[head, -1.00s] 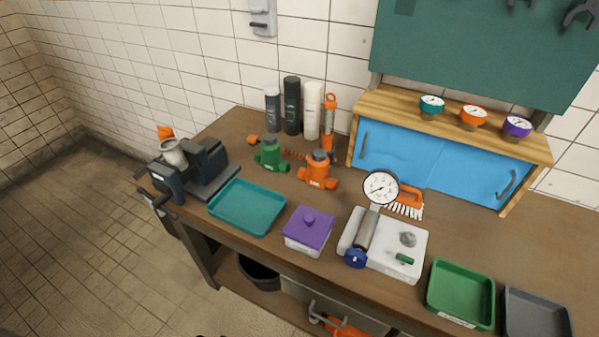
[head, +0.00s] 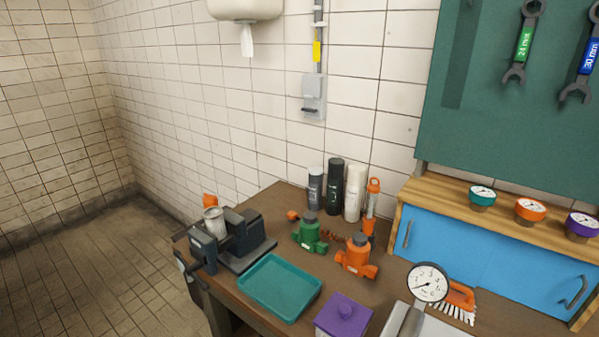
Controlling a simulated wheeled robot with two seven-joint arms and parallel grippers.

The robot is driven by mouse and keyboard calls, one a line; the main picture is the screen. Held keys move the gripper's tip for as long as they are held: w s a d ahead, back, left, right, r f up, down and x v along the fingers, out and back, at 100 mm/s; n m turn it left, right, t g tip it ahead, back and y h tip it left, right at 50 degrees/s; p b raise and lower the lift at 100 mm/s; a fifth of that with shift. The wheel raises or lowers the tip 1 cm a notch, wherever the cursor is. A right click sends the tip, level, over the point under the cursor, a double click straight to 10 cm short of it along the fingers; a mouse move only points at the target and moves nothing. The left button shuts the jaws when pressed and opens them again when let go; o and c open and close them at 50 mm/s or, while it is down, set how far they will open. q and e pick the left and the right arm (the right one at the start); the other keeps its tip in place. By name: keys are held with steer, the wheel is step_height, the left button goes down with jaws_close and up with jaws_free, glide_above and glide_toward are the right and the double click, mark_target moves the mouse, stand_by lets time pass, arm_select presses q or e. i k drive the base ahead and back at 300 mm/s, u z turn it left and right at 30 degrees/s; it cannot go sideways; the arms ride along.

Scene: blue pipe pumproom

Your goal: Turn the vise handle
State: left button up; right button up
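The dark grey bench vise (head: 236,240) stands at the left end of the wooden workbench. A grey metal cylindrical piece (head: 214,222) sits upright at its jaws. The vise handle (head: 190,272) shows as a dark bar at the front left of the vise, hanging past the bench edge. Neither of my grippers is in view.
A teal tray (head: 280,287) lies right of the vise. Behind it stand a green valve (head: 309,233), an orange valve (head: 357,257) and several bottles (head: 335,187). A purple-lidded box (head: 343,316) and a pressure gauge (head: 427,283) are nearer. The floor (head: 85,275) left of the bench is clear.

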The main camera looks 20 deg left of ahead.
mark_target(190, 270)
steer(key=u, duration=1.3)
